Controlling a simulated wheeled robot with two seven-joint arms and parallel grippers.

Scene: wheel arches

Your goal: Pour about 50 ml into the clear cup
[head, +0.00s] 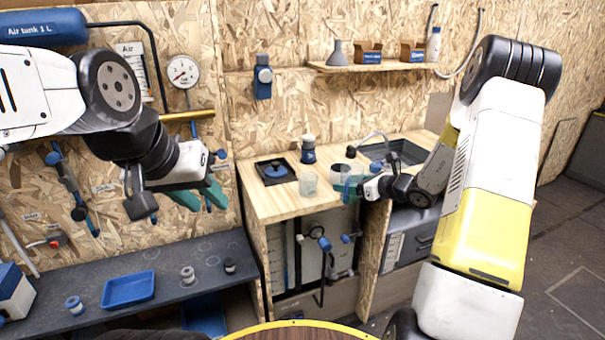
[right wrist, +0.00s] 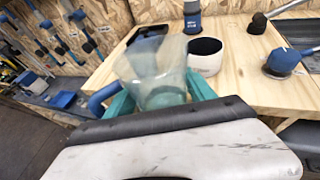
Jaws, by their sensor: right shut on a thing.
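The clear cup (head: 308,184) stands upright on the wooden counter, near its front edge, in the head view. My right gripper (head: 350,187) is just right of it, shut on a clear see-through vessel (head: 338,176). In the right wrist view this vessel (right wrist: 150,65) sits between the teal fingers, with a blue curved part at its left. I cannot tell how much liquid it holds. The clear cup is not clearly separable behind it there. My left gripper (head: 202,196) hangs empty over the left side, its teal fingers apart.
A white cup with a dark inside (right wrist: 205,56) and a blue bottle (right wrist: 192,18) stand on the counter (head: 262,207). A black hob (head: 275,171) lies at its left. A blue tray (head: 128,290) lies on the lower grey bench (head: 170,268).

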